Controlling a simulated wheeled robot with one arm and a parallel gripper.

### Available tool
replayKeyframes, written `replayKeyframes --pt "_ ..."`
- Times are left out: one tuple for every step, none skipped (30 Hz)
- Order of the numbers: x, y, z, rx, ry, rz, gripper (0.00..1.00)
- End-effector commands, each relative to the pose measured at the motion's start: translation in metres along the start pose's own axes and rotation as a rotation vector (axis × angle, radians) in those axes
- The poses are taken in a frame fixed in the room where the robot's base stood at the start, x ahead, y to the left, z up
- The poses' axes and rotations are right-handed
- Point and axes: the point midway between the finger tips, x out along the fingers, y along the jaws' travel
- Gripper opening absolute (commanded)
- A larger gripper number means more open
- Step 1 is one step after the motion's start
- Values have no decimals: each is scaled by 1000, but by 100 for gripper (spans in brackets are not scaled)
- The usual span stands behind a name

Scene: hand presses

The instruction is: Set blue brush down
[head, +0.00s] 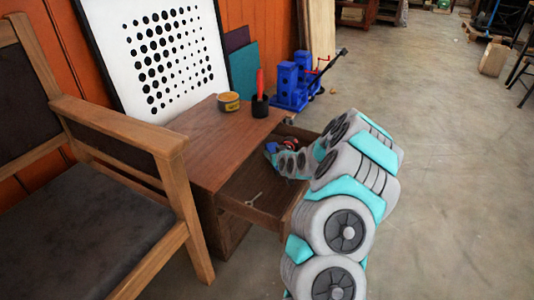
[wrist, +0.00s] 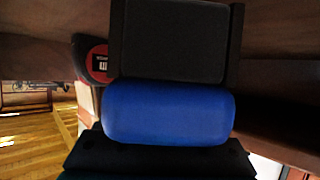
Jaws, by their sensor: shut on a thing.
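My gripper (wrist: 168,112) is shut on the blue brush (wrist: 168,113). In the wrist view the brush shows as a smooth, rounded blue body between two dark fingers; no bristles are visible. In the head view my gripper (head: 273,150) is at the open drawer (head: 276,222) of the wooden cabinet, near its back right part. The brush is hard to make out there, and I cannot tell whether it touches the drawer floor. A red and black thing with a small label (wrist: 95,62), perhaps a tape measure, is close beside the upper finger in the wrist view.
A small metal tool (head: 254,200) lies in the drawer's front part. The cabinet top (head: 215,150) holds a yellow tin (head: 229,102) and a black cup (head: 260,106) with something red in it. A blue press (head: 290,86) stands behind. A wooden chair (head: 165,140) stands left; open floor lies right.

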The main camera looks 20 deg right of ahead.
Motion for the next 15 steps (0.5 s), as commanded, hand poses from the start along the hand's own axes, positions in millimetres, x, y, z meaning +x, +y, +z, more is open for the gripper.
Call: replayKeyframes --pt "3 -4 -2 -2 0 -2 0" --pt "5 -7 -2 -2 0 -3 0" --pt "8 -11 -4 -3 0 -4 0" --pt "10 -14 -5 -3 0 -4 0" --pt "13 -17 -6 -3 -1 -4 0" --pt "17 -21 -7 -3 -1 -4 0" --pt "20 -24 -9 -3 -1 -4 0" --pt "22 -25 -7 -2 -2 -3 0" --pt "23 -23 0 0 -4 -1 0" --pt "24 -22 2 0 -4 -1 0" --pt "25 -22 3 0 -3 -1 0" --pt "25 -22 3 -1 -2 -1 0" --pt "25 -22 3 -1 -2 -1 0" --pt "24 -22 2 -1 -1 -1 0" --pt "24 -22 2 -1 -1 -1 0"
